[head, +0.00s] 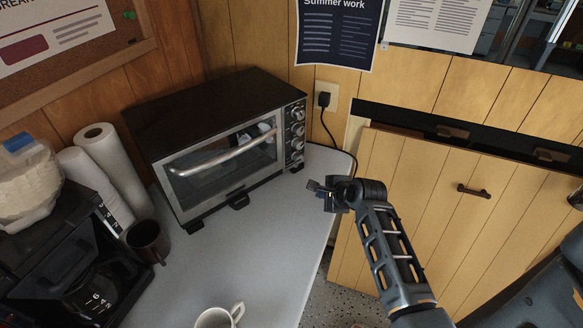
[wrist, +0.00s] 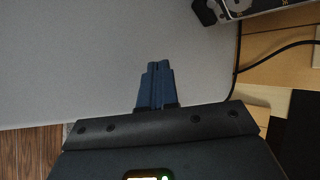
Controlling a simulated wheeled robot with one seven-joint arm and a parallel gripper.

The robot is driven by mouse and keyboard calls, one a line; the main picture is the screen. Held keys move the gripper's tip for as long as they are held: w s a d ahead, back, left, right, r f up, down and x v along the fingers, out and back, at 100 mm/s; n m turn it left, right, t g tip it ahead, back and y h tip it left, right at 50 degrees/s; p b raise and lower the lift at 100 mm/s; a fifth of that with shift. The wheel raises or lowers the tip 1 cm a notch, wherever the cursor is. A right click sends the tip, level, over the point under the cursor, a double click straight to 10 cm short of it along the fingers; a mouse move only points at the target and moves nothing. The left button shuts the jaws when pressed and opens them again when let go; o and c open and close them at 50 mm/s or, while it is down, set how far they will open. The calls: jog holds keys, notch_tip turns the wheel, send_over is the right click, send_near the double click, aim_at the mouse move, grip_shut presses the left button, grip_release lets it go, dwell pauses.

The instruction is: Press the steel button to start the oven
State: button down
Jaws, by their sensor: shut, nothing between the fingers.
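The toaster oven (head: 225,140) stands on the grey counter against the wood wall, with a steel frame, a glass door and a long handle. Its control panel (head: 296,135) on the right side carries a column of round steel knobs; the steel button is too small to pick out for certain. In the wrist view a corner of the oven (wrist: 240,8) shows at the top right. My gripper (head: 314,187) is shut and empty, near the counter's right edge, in front of and below the panel, apart from the oven. Its closed fingers also show in the wrist view (wrist: 157,72).
A black cable runs from the outlet (head: 325,97) down behind the counter's right corner. A coffee maker (head: 75,255), a dark mug (head: 147,240) and paper rolls (head: 112,165) stand at left. A white mug (head: 215,318) is at the front. The middle counter (head: 245,255) is clear.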

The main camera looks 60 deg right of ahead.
aim_at(296, 165)
jog(key=shift+s+d+r+m, duration=0.15)
jog(key=shift+d+m, duration=0.35)
jog(key=shift+d, duration=0.55)
jog(key=w+d+b, duration=0.1)
jog(key=w, duration=0.1)
jog(key=w+d+b, duration=0.1)
jog(key=w, duration=0.1)
jog(key=w+d, duration=0.1)
jog(key=w, duration=0.1)
jog(key=shift+w+b, duration=0.3)
jog(key=shift+b, duration=0.1)
jog(key=shift+w+d, duration=0.35)
jog(key=shift+w, duration=0.4)
jog(key=shift+w, duration=0.15)
dwell(0.7)
jog(key=shift+w+d, duration=0.2)
